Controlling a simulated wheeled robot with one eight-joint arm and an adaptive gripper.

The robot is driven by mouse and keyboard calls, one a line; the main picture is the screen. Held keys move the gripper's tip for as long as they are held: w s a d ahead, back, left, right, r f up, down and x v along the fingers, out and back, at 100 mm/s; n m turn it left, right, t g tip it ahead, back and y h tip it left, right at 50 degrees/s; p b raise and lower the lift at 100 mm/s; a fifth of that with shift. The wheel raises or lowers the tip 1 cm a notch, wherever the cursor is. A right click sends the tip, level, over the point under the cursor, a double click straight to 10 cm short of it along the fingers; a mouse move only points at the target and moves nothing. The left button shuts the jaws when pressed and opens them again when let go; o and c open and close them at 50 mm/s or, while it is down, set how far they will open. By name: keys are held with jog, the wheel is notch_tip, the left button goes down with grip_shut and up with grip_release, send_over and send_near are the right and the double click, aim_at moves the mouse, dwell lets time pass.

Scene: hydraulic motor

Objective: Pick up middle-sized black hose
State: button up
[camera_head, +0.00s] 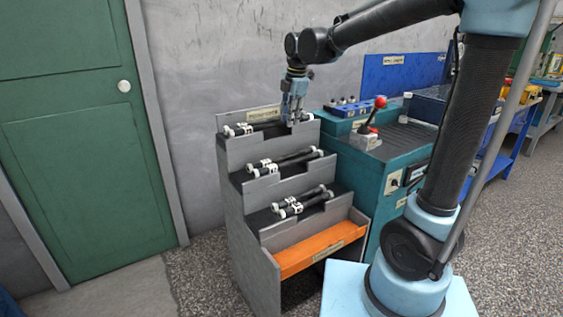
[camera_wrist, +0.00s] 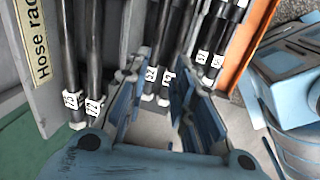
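A grey stepped hose rack (camera_head: 238,215) holds pairs of black hoses with white, labelled end fittings on three tiers. The middle-tier pair (camera_head: 285,163) looks shorter than the top pair (camera_head: 262,126) and longer than the lower pair (camera_head: 302,201). My gripper (camera_head: 292,120) points down near the right end of the top tier. In the wrist view my gripper (camera_wrist: 158,85) is open, with blue fingers apart and nothing held. I cannot tell the depth gap.
An orange tray (camera_head: 318,250) lies at the rack's bottom front. A teal machine (camera_head: 398,175) with a red-knobbed lever (camera_head: 373,114) stands close to the rack's right. A green door (camera_head: 85,140) is at the left. The floor between is clear.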

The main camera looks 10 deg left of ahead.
aim_at(283, 158)
jog(key=a+f, duration=0.1)
jog(key=f, duration=0.4)
jog(key=w+a+f, duration=0.1)
jog(key=f, duration=0.5)
jog(key=w+a+f, duration=0.1)
jog(key=f, duration=0.5)
jog(key=shift+w, duration=0.1)
jog(key=shift+c, duration=0.4)
grip_shut()
